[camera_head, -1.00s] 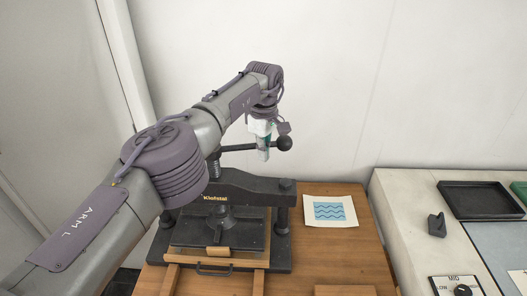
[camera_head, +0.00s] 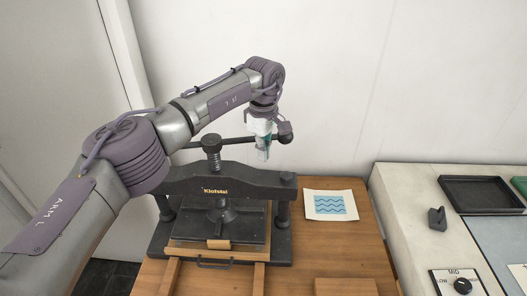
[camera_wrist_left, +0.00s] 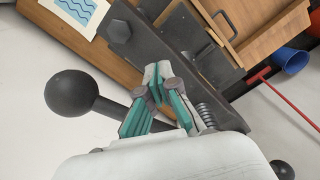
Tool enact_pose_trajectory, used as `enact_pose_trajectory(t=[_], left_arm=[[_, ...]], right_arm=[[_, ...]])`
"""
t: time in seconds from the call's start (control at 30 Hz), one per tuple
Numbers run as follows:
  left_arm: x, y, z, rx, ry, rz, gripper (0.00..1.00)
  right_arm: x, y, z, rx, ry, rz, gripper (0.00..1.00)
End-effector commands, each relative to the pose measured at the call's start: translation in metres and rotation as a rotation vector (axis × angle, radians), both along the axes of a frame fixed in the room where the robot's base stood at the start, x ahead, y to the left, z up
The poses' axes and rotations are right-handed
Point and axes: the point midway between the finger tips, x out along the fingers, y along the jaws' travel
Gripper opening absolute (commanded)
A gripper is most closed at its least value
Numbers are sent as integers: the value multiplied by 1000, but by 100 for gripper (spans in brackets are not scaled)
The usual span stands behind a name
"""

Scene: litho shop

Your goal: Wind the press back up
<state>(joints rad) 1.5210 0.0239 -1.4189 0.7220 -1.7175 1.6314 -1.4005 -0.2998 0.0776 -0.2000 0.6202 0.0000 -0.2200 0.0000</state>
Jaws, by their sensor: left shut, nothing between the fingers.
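The black press (camera_head: 222,184) stands on the wooden table, with its screw (camera_head: 213,158) rising from the crossbeam. A horizontal bar handle (camera_head: 236,141) crosses the screw's top and ends at the right in a black ball knob (camera_head: 285,138). The knob also shows large in the left wrist view (camera_wrist_left: 71,93). My left gripper (camera_head: 266,154) is shut and empty, pointing down at the bar near the knob. In the left wrist view its teal-lined fingers (camera_wrist_left: 155,94) meet beside the bar; I cannot tell whether they touch it. My right gripper is not in view.
A blue wave print (camera_head: 330,205) lies on the table (camera_head: 340,250) right of the press. A stone counter (camera_head: 405,215) at the right holds a black tray (camera_head: 480,194). In the left wrist view a blue bucket (camera_wrist_left: 291,60) stands on the floor.

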Motion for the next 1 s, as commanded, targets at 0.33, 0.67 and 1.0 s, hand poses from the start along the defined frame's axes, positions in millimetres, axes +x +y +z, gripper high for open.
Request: enact_pose_trajectory(t=[0.33, 0.67, 1.0], left_arm=[[0, 0, 37, 1, 0, 0, 0], [0, 0, 86, 0, 0, -1, 0], [-1, 0, 90, 1, 2, -1, 0]], right_arm=[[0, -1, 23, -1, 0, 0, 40], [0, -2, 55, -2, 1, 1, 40], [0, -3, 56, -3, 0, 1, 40]])
